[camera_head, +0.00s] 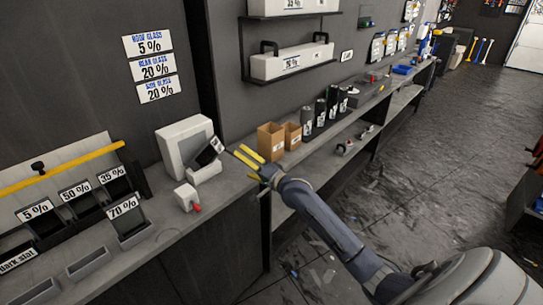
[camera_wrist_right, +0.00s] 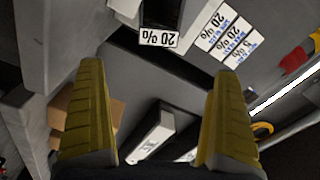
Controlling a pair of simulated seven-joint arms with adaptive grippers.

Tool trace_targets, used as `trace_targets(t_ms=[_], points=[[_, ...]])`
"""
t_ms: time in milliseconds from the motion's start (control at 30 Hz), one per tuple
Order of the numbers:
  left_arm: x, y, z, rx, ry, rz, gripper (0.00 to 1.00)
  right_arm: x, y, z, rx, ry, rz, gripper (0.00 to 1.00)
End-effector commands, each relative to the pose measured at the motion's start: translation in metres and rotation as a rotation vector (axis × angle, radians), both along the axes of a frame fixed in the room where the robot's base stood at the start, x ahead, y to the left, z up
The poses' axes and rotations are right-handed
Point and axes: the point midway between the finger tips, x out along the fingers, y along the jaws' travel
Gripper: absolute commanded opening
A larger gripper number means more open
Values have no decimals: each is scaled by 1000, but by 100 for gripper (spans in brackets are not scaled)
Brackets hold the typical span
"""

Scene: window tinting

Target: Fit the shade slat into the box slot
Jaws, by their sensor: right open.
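A dark shade slat (camera_head: 205,156) with a white 20 % label stands tilted at the white device on the counter. In the right wrist view the slat (camera_wrist_right: 163,14) is at the top, its label upside down. My right gripper (camera_head: 237,150) is open and empty, just right of the slat and apart from it. In the wrist view its yellow fingers (camera_wrist_right: 159,68) are spread wide below the label. Slot boxes stand at the left: an empty grey box (camera_head: 88,263), another box (camera_head: 38,292), and a box (camera_head: 134,235) holding the 70 % slat (camera_head: 123,212). My left gripper is not in view.
The white monitor-like device (camera_head: 176,143) stands behind the slat. A small white block (camera_head: 187,197) with a red tip sits in front. Brown boxes (camera_head: 271,141) and dark bottles (camera_head: 321,111) stand right of my gripper. Slats labelled 5 %, 50 % and 35 % (camera_head: 112,184) stand at left.

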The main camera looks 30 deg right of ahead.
Motion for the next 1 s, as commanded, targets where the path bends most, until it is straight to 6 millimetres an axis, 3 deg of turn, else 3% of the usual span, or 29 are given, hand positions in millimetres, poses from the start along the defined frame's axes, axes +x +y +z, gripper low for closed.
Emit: trace_targets(t_ms=[167, 467, 600, 767, 867, 1000], points=[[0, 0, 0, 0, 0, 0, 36, -10, 11, -14, -52, -6, 1, 100], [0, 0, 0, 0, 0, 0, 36, -67, 74, -96, -438, -54, -2, 100], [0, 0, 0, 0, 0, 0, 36, -94, 91, -158, -632, -21, 3, 100], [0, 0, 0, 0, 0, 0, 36, -118, 91, -244, -769, 86, 32, 100], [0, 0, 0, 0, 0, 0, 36, -139, 87, -307, -835, 179, 61, 100], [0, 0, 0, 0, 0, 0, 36, -189, 80, -408, -936, 336, 131, 100]])
